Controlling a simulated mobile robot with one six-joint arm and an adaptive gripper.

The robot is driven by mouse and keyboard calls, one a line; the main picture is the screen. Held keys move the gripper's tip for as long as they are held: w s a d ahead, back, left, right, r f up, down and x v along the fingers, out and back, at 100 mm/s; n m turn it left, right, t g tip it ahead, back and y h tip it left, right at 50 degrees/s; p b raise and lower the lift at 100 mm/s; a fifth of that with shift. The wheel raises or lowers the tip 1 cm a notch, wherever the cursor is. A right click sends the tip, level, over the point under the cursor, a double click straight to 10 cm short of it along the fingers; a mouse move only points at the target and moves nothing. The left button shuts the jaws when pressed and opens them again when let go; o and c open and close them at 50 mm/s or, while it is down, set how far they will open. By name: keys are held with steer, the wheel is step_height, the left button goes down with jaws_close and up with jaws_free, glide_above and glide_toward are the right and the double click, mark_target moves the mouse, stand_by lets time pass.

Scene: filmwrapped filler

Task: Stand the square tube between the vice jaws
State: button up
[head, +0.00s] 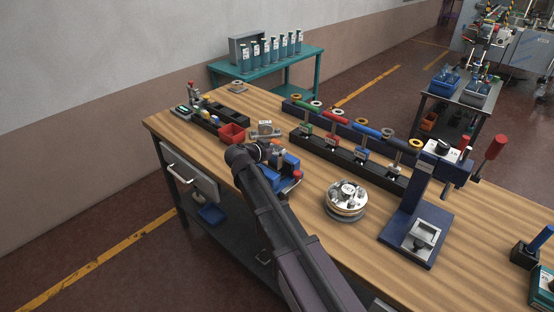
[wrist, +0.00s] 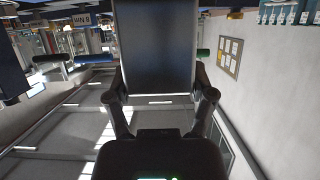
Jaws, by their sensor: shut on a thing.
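In the wrist view my gripper (wrist: 160,96) has one finger on each side of a dark slate-blue, flat-faced piece, which I take to be the square tube (wrist: 155,45). The piece runs up out of the top of the picture, so its far end is hidden. In the head view a blue vice (head: 285,170) with red parts stands on the bench, just right of my arm's bend. My arm covers part of it. My gripper and the tube cannot be made out clearly there, and the gap between the vice jaws cannot be seen clearly.
A small grey block (head: 265,130) and a red bin (head: 232,133) stand behind the vice. A round metal chuck (head: 346,198) and a blue press (head: 415,225) stand to the right. Bare wooden bench (head: 320,230) lies near the chuck.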

mark_target(272, 160)
steer(key=shift+f, duration=0.15)
steer(key=shift+f+b, duration=1.75)
steer(key=shift+b, duration=0.15)
steer(key=shift+f, duration=0.15)
steer(key=o, duration=1.3)
steer(key=shift+c, duration=0.2)
steer(key=shift+r, duration=0.25)
steer(key=p+v, duration=0.4)
steer(key=v, duration=0.8)
steer(key=shift+p, duration=0.3)
